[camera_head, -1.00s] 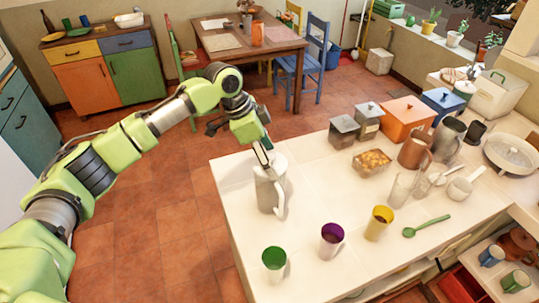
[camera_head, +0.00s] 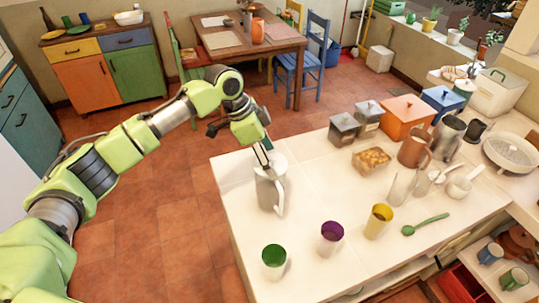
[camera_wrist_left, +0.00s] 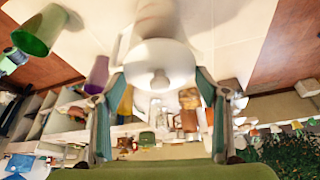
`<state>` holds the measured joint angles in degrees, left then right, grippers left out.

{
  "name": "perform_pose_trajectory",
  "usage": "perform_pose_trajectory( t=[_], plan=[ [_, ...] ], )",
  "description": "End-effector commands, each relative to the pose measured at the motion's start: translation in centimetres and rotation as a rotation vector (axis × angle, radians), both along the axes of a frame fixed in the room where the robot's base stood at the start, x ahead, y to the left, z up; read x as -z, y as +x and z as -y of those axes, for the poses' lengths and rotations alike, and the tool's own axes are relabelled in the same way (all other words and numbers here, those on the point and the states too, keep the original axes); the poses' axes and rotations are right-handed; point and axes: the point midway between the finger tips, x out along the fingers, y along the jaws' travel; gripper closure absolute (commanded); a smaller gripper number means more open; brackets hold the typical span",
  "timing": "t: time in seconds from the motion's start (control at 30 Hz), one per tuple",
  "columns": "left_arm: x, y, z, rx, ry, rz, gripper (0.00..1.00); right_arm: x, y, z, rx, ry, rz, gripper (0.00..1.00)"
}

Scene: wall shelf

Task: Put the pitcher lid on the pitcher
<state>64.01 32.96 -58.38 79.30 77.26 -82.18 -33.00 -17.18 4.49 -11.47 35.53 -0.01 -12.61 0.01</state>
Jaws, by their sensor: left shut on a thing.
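The pitcher (camera_head: 268,190) stands upright near the left end of the white counter, grey-white with a handle towards the right front. My left gripper (camera_head: 264,155) points down at its top. In the left wrist view, the round white pitcher lid (camera_wrist_left: 160,62) with its small knob sits between the two teal fingers of my left gripper (camera_wrist_left: 160,85), which is shut on it. Part of the pitcher (camera_wrist_left: 153,15) shows behind the lid. The lid is at the pitcher's mouth; I cannot tell whether it touches the rim. My right gripper is not in view.
Green (camera_head: 274,260), purple (camera_head: 331,238) and yellow (camera_head: 378,222) cups stand at the counter's front, with a green spoon (camera_head: 425,226) to their right. Canisters (camera_head: 344,131), a food dish (camera_head: 371,161) and jugs (camera_head: 414,150) stand further back. Counter between pitcher and dish is clear.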

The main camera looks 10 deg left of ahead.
Motion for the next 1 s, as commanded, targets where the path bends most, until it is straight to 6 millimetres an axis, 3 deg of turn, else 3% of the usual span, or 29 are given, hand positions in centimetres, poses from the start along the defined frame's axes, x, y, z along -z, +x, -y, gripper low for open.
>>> perform_pose_trajectory(
  t=[0.3,0.33,0.4,0.77,1.0],
  plan=[
    [0.0,0.0,0.0,0.0,0.0,0.0,0.49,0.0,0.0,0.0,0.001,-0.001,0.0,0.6],
    [0.0,0.0,0.0,0.0,0.0,0.0,0.28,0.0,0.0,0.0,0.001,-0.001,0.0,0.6],
    [0.0,0.0,0.0,0.0,0.0,0.0,0.13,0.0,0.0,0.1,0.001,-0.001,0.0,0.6],
    [-0.1,0.0,0.0,0.0,0.0,0.0,0.13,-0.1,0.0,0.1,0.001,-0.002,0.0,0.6],
    [-1.3,0.0,0.0,0.0,0.0,0.0,0.13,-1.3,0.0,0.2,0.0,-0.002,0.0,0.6]
  ],
)
